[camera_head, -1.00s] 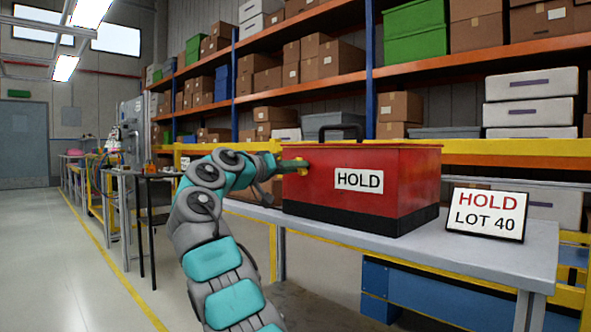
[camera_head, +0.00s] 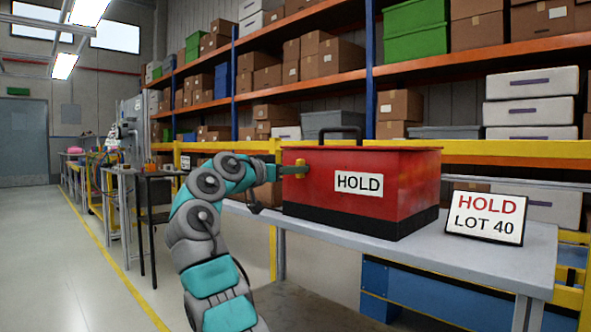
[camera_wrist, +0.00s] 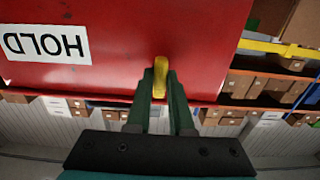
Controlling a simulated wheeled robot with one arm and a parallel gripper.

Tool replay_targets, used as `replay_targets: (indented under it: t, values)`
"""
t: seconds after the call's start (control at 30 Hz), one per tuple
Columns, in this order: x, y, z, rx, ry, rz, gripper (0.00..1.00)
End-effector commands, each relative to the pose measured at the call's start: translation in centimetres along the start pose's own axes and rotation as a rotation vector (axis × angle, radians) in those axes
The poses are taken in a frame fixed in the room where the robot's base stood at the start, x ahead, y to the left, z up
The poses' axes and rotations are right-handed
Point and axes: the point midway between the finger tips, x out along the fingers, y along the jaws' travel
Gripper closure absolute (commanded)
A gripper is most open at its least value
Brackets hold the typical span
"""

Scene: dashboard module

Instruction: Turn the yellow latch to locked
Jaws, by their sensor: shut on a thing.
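The red box (camera_head: 420,180) with a black base and a white HOLD label stands on the grey bench. The yellow latch (camera_head: 301,163) is on its front face near the left edge and stands about upright. My gripper (camera_head: 292,171) reaches it from the left and is shut on it. In the wrist view, which is upside down, the latch (camera_wrist: 160,70) lies between the two dark fingers of my gripper (camera_wrist: 161,86). Part of the latch is hidden by the fingers.
A HOLD LOT 40 sign (camera_head: 487,215) stands on the grey bench (camera_head: 400,250) right of the box. The box has a black handle (camera_head: 340,129) on top. Shelves with cartons (camera_head: 400,106) stand behind. The floor at left is clear.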

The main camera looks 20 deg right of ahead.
Motion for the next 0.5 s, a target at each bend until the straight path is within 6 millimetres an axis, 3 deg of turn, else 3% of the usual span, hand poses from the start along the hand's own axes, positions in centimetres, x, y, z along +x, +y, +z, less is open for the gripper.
replay_targets:
  t: [0.4, 0.43, 0.5]
  values:
    - [0.09, 0.00, 0.09, 0.009, -0.001, 0.001, 1.00]
    - [0.09, 0.00, 0.09, 0.009, -0.001, 0.001, 0.79]
    - [0.09, 0.00, 0.07, 0.009, -0.001, 0.001, 0.71]
